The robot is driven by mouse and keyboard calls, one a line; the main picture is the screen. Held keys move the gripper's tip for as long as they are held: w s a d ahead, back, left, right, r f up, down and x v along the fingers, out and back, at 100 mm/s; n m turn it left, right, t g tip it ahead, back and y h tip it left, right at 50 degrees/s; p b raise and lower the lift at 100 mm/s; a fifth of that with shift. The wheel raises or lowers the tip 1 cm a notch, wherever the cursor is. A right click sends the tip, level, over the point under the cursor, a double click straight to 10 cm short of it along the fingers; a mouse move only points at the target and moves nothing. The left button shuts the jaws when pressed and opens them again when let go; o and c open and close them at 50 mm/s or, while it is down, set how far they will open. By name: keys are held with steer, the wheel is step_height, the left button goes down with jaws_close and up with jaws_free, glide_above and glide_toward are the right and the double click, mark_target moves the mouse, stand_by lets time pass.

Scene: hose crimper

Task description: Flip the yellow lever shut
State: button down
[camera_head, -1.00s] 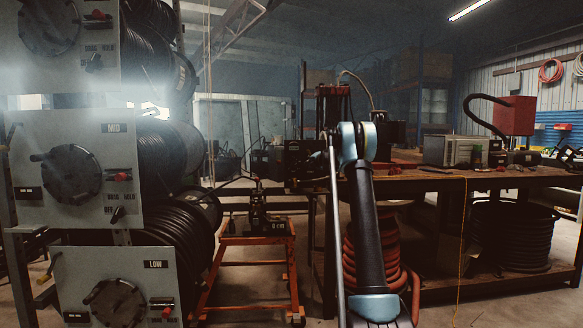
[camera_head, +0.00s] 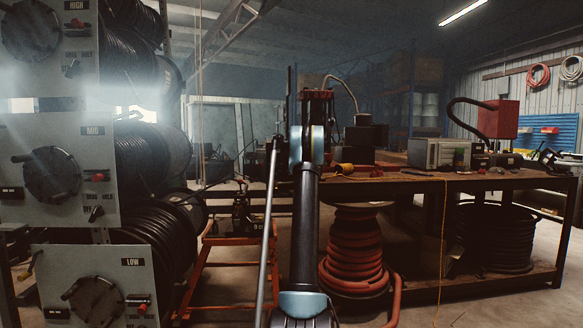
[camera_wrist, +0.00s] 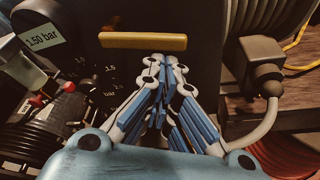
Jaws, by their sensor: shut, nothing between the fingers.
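The yellow lever (camera_wrist: 143,41) shows in the wrist view as a horizontal bar across the upper middle, in front of a dark panel. My gripper (camera_wrist: 167,62) is shut and empty, with its blue-padded fingers together. Its tips lie just below the right half of the lever in the picture. I cannot tell whether they touch it. In the head view my own arm stands upright in the middle, and the gripper is not clearly visible at its far end.
A "1.50 bar" label (camera_wrist: 42,38) is at the left of the wrist view. A plug with a pale cable (camera_wrist: 265,75) stands close on the right. The workbench (camera_head: 460,182) runs to the right, with a red hose coil (camera_head: 355,250) beneath. Hose reels (camera_head: 150,160) stand left.

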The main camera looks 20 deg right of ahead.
steer(key=v, duration=1.2)
stand_by(0.6)
